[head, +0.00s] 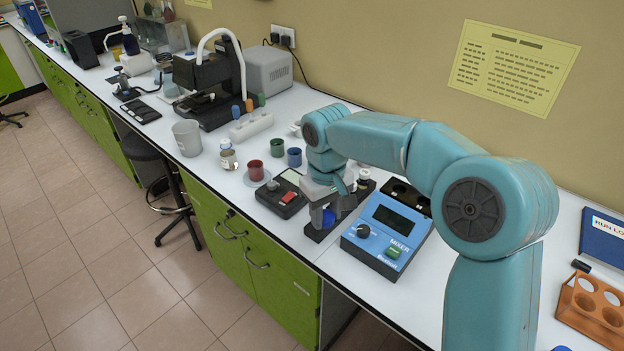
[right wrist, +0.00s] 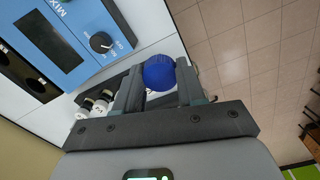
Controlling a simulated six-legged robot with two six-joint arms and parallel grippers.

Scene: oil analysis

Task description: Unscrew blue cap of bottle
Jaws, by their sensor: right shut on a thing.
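My right gripper (head: 318,208) points down at the black rack (head: 322,236) near the bench's front edge. Its jaws are shut on the blue cap (head: 328,217). In the right wrist view the ridged blue cap (right wrist: 158,72) sits between the two fingers of the right gripper (right wrist: 157,86). The bottle under the cap is mostly hidden by the cap and fingers. I cannot tell whether the cap is still on its thread. My left gripper is not in view.
The blue mixer (head: 386,237) stands close on the right. A black device with a red button (head: 283,196) is close on the left. Small white-capped bottles (right wrist: 95,104) stand beside the fingers. Red (head: 256,170), green (head: 277,147) and blue (head: 294,157) cups stand further left.

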